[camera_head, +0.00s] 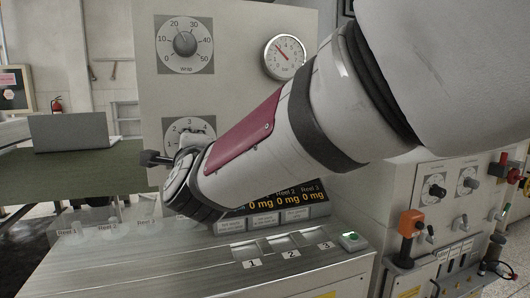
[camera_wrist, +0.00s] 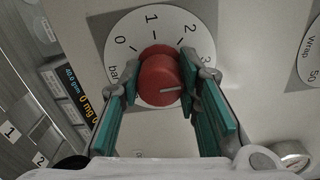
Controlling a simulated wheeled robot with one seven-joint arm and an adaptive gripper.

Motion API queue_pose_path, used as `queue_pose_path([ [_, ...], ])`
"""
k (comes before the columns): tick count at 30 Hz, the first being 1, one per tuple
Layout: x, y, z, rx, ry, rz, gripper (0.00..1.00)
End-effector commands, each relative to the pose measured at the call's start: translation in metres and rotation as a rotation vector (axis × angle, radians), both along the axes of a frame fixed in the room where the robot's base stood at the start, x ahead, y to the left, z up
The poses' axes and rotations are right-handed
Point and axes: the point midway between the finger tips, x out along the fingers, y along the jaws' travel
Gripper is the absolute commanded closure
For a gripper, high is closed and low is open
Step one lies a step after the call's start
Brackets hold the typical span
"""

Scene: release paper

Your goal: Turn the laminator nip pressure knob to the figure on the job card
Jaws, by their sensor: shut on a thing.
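The red pressure knob (camera_wrist: 158,80) sits on a round white dial (camera_wrist: 135,30) marked 0, 1, 2, 3 and "bar" in the wrist view. A white line on the knob's face points to the right, roughly towards the 3. The exact reading is unclear, as a finger covers part of the scale. My gripper (camera_wrist: 158,88) has its teal fingers on both sides of the knob and is shut on it. In the head view the top of the dial (camera_head: 189,122) shows above my gripper, which hides the knob. I cannot make out a job card.
A metal bench (camera_head: 200,272) with numbered trays and a reel display (camera_head: 288,199) are below. A laptop (camera_head: 75,133) stands at left.

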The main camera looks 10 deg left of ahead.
Motion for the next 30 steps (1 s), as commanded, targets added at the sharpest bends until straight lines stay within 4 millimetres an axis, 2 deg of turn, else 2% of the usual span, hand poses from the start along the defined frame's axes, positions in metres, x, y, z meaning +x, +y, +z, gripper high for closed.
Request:
queue_pose_path([
  [17, 0.0003, -0.0003, -0.0011, 0.030, 0.021, -0.001, 0.97],
  [18, 0.0003, -0.0003, -0.0011, 0.029, 0.021, 0.000, 0.67],
  [21, 0.0003, -0.0003, -0.0010, 0.030, 0.021, -0.001, 0.49],
  [30, -0.0009, -0.0008, -0.0001, 0.029, 0.019, -0.001, 0.49],
])
